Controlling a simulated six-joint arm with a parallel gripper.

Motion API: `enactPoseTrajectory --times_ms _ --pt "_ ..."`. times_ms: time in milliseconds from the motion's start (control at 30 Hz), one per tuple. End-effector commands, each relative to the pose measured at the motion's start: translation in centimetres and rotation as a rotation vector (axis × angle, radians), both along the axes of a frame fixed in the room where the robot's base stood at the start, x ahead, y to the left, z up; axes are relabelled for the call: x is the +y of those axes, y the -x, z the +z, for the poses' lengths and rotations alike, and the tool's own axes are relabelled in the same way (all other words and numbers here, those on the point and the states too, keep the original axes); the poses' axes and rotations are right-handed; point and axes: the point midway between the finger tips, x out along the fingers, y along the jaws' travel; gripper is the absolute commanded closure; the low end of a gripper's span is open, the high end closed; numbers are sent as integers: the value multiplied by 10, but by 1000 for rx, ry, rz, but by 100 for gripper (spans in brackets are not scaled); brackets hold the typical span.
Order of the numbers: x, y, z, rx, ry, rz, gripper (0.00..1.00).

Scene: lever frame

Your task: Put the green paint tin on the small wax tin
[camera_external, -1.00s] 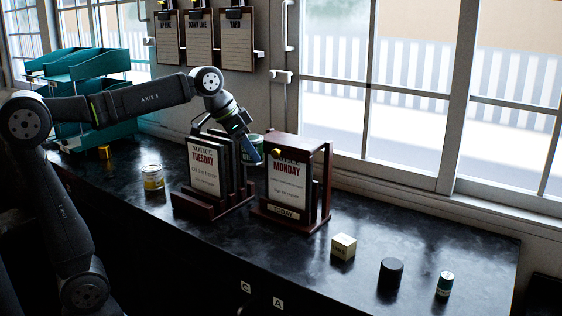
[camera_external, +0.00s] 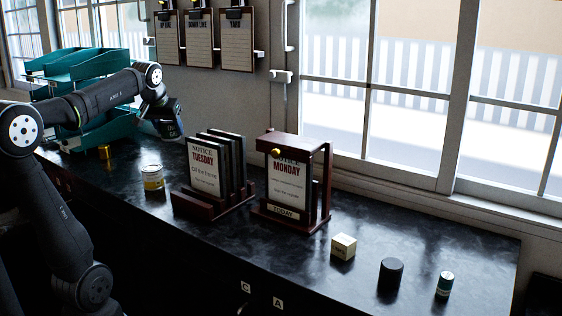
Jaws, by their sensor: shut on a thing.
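My gripper (camera_external: 171,134) is raised above the back left of the bench, beside the teal trays. Its wrist faces the camera and hides most of the fingers. The green paint tin no longer shows behind the notice stands. It is shut in my gripper, hidden by the wrist. A small brass-coloured tin (camera_external: 105,152), which may be the wax tin, stands on the bench left of and below my gripper.
A yellow-labelled tin (camera_external: 152,178) stands below my gripper. A Tuesday notice rack (camera_external: 205,170) and a Monday notice stand (camera_external: 288,185) fill the middle. Teal trays (camera_external: 95,68) stand at back left. A cream block (camera_external: 343,247) and black cylinder (camera_external: 390,273) are at right.

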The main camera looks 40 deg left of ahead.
Motion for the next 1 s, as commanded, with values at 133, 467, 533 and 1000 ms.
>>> enactPoseTrajectory --times_ms 133,467,533,1000 --pt "11 5 -13 -1 -2 49 75" --pt "66 4 -48 0 1 62 75" --pt "80 4 -56 -1 0 61 75" --pt "125 1 -98 0 0 53 75"
